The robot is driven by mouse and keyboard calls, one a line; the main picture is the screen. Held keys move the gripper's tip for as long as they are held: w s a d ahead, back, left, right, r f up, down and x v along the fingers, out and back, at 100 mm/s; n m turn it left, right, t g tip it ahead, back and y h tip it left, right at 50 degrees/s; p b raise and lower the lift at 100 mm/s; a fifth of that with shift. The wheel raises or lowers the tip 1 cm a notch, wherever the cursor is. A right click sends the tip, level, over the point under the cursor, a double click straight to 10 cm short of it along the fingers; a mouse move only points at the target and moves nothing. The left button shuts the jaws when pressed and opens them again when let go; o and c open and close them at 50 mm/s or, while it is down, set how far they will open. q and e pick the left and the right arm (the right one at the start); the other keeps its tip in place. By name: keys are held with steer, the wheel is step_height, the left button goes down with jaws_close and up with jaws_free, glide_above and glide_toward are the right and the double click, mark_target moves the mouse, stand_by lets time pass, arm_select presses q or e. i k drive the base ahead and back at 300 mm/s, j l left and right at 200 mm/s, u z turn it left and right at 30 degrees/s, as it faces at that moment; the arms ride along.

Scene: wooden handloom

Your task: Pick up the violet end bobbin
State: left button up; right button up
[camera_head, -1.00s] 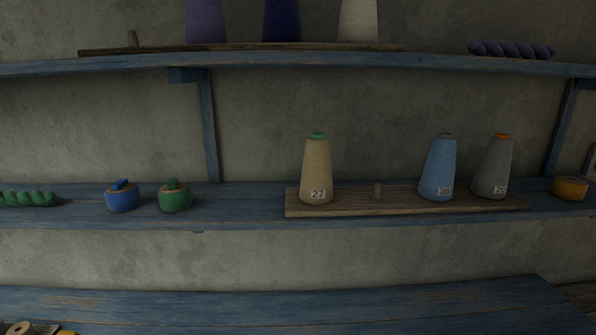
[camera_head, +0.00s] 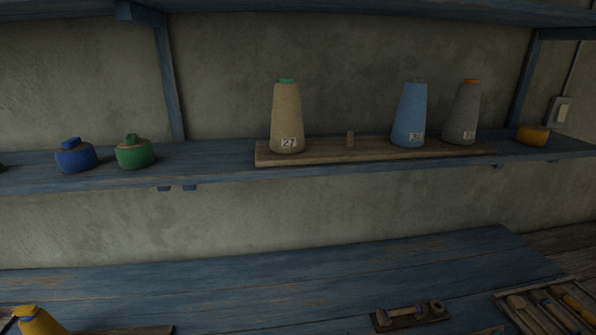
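A small bobbin (camera_head: 404,312) with a pale body and bluish-violet ends lies on its side on a small dark board on the blue bench. It is small and dim, so I cannot be sure of its colour. A rounder piece (camera_head: 437,306) is at its right end. Neither of my grippers is in view.
The blue bench (camera_head: 290,275) is mostly clear in the middle. A tray (camera_head: 508,301) with several tools stands at right, a yellow cone (camera_head: 40,321) at lower left. The shelf above holds a tan cone (camera_head: 286,120), a blue cone (camera_head: 410,115) and a grey cone (camera_head: 463,113).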

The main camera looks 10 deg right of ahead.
mark_target(416, 309)
steer(key=k+l+z, duration=0.15)
steer(key=l+z, duration=0.35)
steer(key=l, duration=0.5)
steer(key=l+z, duration=0.45)
steer(key=l, duration=0.55)
steer(key=i, duration=0.05)
